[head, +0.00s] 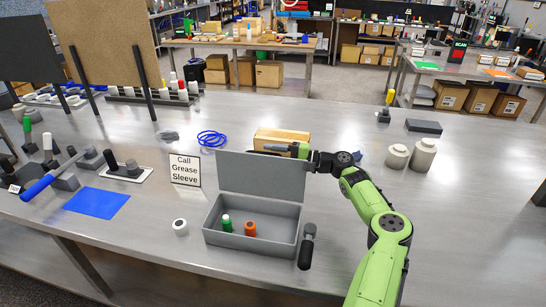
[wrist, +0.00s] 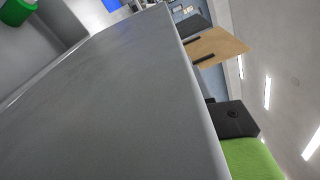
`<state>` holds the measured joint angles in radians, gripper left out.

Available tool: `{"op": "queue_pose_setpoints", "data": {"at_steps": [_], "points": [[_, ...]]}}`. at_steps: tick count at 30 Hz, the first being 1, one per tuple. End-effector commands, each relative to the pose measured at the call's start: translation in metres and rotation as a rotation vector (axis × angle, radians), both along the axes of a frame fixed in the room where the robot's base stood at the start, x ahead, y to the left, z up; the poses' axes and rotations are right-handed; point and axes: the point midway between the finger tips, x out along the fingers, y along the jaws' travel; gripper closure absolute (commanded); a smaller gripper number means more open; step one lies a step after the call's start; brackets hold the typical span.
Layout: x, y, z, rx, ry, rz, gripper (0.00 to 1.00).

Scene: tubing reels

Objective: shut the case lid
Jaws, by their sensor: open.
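The grey case (head: 252,241) stands open on the metal bench. Its lid (head: 262,175) is raised, roughly upright, along the case's far side. In the wrist view the lid (wrist: 110,100) fills much of the picture, with the green reel (wrist: 16,11) at the top left corner. The fingertips are not clear there.
A wooden block (head: 284,135) lies behind the lid. A sign (head: 185,170) and a white roll (head: 180,227) are left of the case. A dark-handled tool (head: 307,247) stands close to its right side. Two pale jars (head: 410,155) are farther right. The bench front right is clear.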

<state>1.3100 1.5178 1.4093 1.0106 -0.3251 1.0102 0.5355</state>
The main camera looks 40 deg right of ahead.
Motion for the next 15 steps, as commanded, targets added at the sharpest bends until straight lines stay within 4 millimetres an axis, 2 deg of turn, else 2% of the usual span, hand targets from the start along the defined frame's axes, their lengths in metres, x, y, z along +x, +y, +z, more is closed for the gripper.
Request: {"op": "queue_pose_setpoints", "data": {"at_steps": [1,10,11,15], "points": [[-0.0001,-0.0001,0.0,0.0,0.0,0.0,0.52],[-0.0003,-0.0005,0.0007,0.0,-0.001,0.0,0.97],[-0.0003,-0.0006,0.0008,0.0,-0.001,0.0,1.0],[-0.0003,-0.0008,0.0014,-0.001,-0.003,-0.002,1.0]]}}
